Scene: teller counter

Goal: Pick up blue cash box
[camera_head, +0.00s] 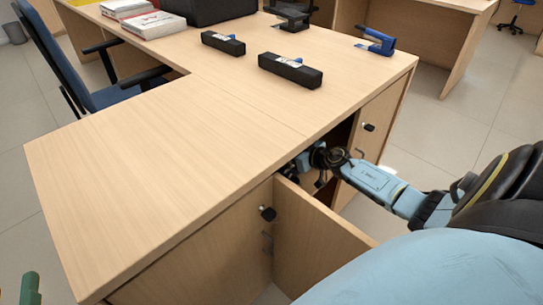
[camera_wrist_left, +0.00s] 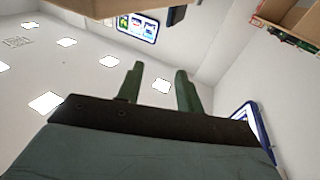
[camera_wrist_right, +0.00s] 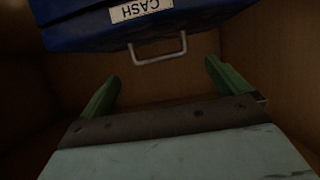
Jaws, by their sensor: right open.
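The blue cash box (camera_wrist_right: 90,27) shows in the right wrist view inside a wooden compartment. It has a white CASH label (camera_wrist_right: 141,10), upside down in this view, and a grey metal handle (camera_wrist_right: 160,52). My right gripper (camera_wrist_right: 160,82) is open with its green fingers apart, just short of the handle and not closed on it. In the head view my right arm reaches into the open cabinet under the counter, and the box is hidden there. My left gripper (camera_wrist_left: 158,85) is open and empty in the left wrist view, with ceiling and wall behind it.
The open cabinet door (camera_head: 318,240) stands out from the counter (camera_head: 150,150) beside my right arm. Two black items (camera_head: 290,70), a blue stapler-like tool (camera_head: 376,41) and stacked papers (camera_head: 150,23) lie on top. The near left of the countertop is clear.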

